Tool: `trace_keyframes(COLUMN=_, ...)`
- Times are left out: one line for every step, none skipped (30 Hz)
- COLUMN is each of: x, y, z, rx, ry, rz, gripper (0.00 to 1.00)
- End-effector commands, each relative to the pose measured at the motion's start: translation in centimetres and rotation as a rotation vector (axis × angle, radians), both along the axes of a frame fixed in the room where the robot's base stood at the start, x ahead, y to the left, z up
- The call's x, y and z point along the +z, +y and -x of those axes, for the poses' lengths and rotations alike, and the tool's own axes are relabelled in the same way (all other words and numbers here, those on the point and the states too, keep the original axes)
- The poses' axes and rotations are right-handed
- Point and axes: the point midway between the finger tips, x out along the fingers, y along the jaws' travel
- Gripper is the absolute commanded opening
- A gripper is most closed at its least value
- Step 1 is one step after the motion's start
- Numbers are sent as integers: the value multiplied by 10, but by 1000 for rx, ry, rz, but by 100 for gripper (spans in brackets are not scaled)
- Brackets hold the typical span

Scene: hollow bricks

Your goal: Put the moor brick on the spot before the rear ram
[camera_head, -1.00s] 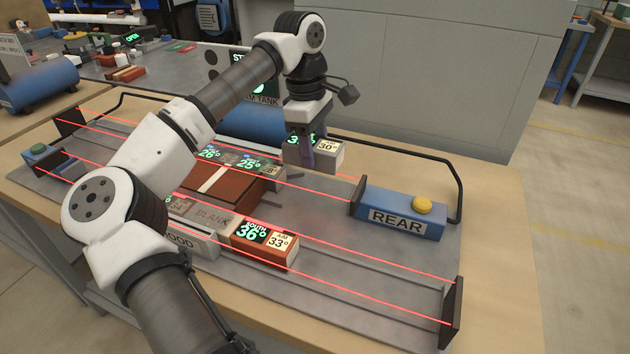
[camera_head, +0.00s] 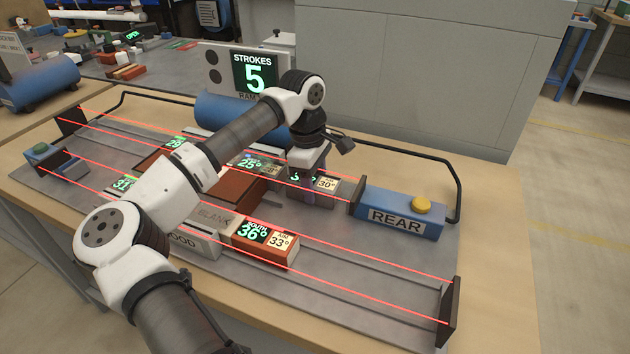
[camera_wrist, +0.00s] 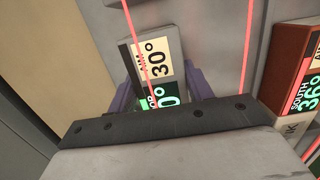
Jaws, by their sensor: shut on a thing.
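My gripper (camera_head: 309,184) is shut on a grey brick (camera_head: 327,184) with a pale 30° plate and a green-lit display. Its name is hidden by the gripper, so I cannot read whether it says moor. The brick also shows in the wrist view (camera_wrist: 152,42), between my purple fingers (camera_wrist: 160,90). It is low over the grey deck, just left of the dark push plate (camera_head: 357,194) of the blue rear ram (camera_head: 402,214), with a narrow gap between. I cannot tell whether its underside touches the deck. The rear ram has a yellow button.
A 25° brick (camera_head: 252,168) stands left of my gripper. Red beams run along both lanes. A strokes sign (camera_head: 254,72) reads 5. The near lane's right end is clear.

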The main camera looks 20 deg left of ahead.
Motion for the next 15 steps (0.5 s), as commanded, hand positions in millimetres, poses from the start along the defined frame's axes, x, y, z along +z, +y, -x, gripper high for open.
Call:
trace_keyframes(x=-2, y=0, z=0, rx=0, ry=-1, rz=0, gripper=12)
trace_keyframes(x=-3, y=0, z=0, rx=0, ry=-1, rz=0, gripper=12)
trace_keyframes(x=-3, y=0, z=0, rx=0, ry=0, rz=0, gripper=53)
trace_keyframes(x=-2, y=0, z=0, rx=0, ry=0, rz=0, gripper=57)
trace_keyframes(x=-2, y=0, z=0, rx=0, ry=0, rz=0, gripper=61)
trace_keyframes(x=-2, y=0, z=0, rx=0, ry=0, rz=0, gripper=66)
trace_keyframes(x=-2, y=0, z=0, rx=0, ry=0, rz=0, gripper=70)
trace_keyframes(x=-2, y=0, z=0, rx=0, ry=0, rz=0, gripper=73)
trace_keyframes(x=-2, y=0, z=0, rx=0, ry=0, rz=0, gripper=73)
trace_keyframes(x=-2, y=0, z=0, rx=0, ry=0, rz=0, gripper=73)
trace_keyframes(x=-2, y=0, z=0, rx=0, ry=0, rz=0, gripper=73)
trace_keyframes(x=-2, y=0, z=0, rx=0, ry=0, rz=0, gripper=73)
trace_keyframes(x=-2, y=0, z=0, rx=0, ry=0, rz=0, gripper=73)
trace_keyframes(x=-2, y=0, z=0, rx=0, ry=0, rz=0, gripper=73)
trace_keyframes(x=-2, y=0, z=0, rx=0, ry=0, rz=0, gripper=73)
